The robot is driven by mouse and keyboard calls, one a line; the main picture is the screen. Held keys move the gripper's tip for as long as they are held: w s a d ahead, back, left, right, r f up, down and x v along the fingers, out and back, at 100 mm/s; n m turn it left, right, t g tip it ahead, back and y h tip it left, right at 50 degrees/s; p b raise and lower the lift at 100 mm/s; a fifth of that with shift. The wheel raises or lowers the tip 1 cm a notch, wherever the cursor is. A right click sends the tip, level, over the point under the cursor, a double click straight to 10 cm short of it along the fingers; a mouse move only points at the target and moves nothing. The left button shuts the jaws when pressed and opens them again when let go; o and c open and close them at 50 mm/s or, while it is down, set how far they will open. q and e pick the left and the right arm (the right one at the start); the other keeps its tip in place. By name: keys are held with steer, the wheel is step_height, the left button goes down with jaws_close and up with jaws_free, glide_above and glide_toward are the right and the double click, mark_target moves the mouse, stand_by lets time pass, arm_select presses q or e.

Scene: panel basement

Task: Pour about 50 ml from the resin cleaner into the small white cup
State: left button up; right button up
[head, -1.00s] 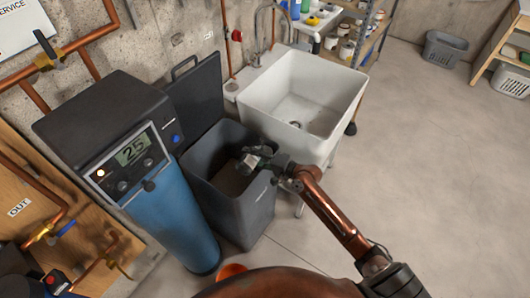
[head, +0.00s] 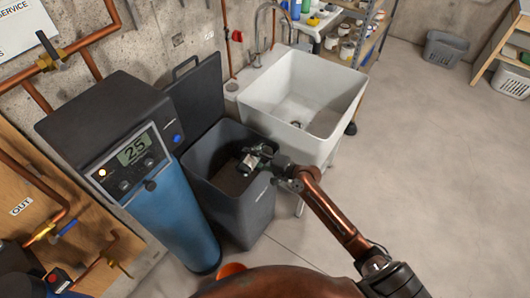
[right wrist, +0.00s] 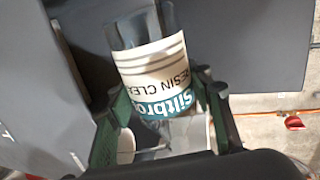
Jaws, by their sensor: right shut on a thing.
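My right gripper (head: 262,153) is shut on the resin cleaner (head: 249,163), a clear bottle with a cream and teal label. It holds the bottle over the open mouth of a dark grey bin (head: 246,213). The bottle is tilted in the head view, with its far end toward the lower left. In the right wrist view the bottle (right wrist: 155,65) sits between the fingers, and its label reads upside down. I cannot make out the small white cup in either view. I cannot tell whether liquid is flowing. My left gripper is not in view.
The bin's lid (head: 192,95) stands open behind it. A blue softener tank (head: 175,222) with a dark head stands left. A white sink (head: 300,90) stands behind right. An orange object (head: 231,269) is on the floor in front. The floor (head: 430,160) at right is clear.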

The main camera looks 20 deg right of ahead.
steer(key=shift+s+a, duration=0.2)
steer(key=shift+a, duration=0.2)
stand_by(0.5)
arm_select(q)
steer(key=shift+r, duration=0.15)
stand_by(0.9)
arm_select(e)
steer(key=shift+s+a+f+n+b, duration=0.1)
steer(key=shift+f+n+b, duration=0.1)
steer(key=shift+n+b, duration=0.4)
steer(key=shift+s+a+r+n+t+h+b, duration=0.15)
steer(key=shift+n+t+h+b, duration=0.15)
steer(key=shift+b, duration=0.2)
steer(key=shift+r, duration=0.15)
steer(key=shift+n+b, duration=0.3)
steer(key=shift+n, duration=0.1)
steer(key=shift+r+p, duration=0.35)
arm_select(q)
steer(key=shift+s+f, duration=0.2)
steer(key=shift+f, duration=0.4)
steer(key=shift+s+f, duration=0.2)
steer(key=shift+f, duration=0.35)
arm_select(e)
steer(key=shift+n, duration=0.3)
